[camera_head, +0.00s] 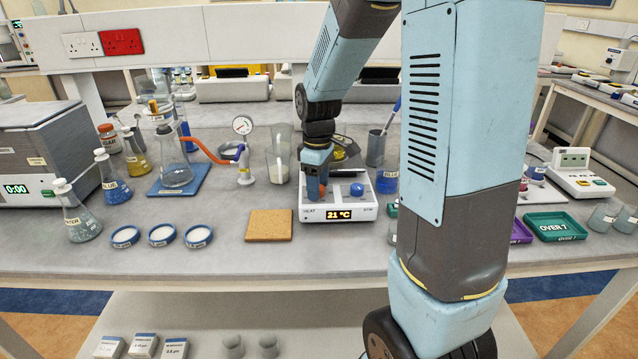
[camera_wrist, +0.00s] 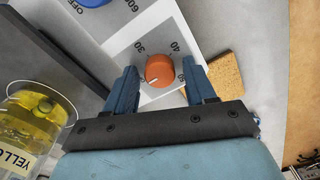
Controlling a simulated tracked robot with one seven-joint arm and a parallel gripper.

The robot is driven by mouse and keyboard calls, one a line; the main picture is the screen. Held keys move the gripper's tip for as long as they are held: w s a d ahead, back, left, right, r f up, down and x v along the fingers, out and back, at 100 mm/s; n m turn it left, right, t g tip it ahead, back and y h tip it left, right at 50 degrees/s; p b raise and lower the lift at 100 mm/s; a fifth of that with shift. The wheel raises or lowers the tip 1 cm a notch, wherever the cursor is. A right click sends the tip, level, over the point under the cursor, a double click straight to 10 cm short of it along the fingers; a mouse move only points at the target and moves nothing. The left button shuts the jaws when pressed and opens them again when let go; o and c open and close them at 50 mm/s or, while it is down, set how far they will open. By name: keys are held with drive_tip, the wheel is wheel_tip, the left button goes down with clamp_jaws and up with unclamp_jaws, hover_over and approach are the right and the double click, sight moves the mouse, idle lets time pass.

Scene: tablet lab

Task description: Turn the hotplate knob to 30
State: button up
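The white hotplate (camera_head: 365,209) stands on the bench, with "HEAT" and "STIR" labels and a display (camera_head: 339,214) reading 21 °C. Its orange-red heat knob (camera_wrist: 160,70) shows clearly in the wrist view, with a white mark pointing to the picture's lower left. The printed 30 (camera_wrist: 138,48) is at the knob's upper left and 40 at its upper right. My gripper (camera_wrist: 163,72) is open, one blue finger on each side of the knob, with visible gaps. In the head view my gripper (camera_head: 317,190) is over the hotplate's left side and partly hides the knob.
The blue stir knob (camera_head: 357,189) sits right of my gripper. A cork mat (camera_head: 269,225) lies left of the hotplate. A glass beaker (camera_head: 279,155) stands behind left, a blue-liquid beaker (camera_head: 387,181) to the right. A yellow-liquid vessel (camera_wrist: 40,112) is near my wrist.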

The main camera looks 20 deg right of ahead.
drive_tip(key=c, duration=0.9)
drive_tip(key=shift+d, duration=0.15)
drive_tip(key=shift+m, duration=0.3)
drive_tip(key=m, duration=0.2)
drive_tip(key=shift+m, duration=0.3)
drive_tip(key=m, duration=0.4)
drive_tip(key=shift+a+m, duration=0.2)
drive_tip(key=shift+m, duration=0.1)
drive_tip(key=m, duration=0.4)
drive_tip(key=shift+w+m, duration=0.1)
drive_tip(key=shift+m, duration=0.2)
drive_tip(key=shift+r+m, duration=0.1)
drive_tip(key=shift+m, duration=1.8)
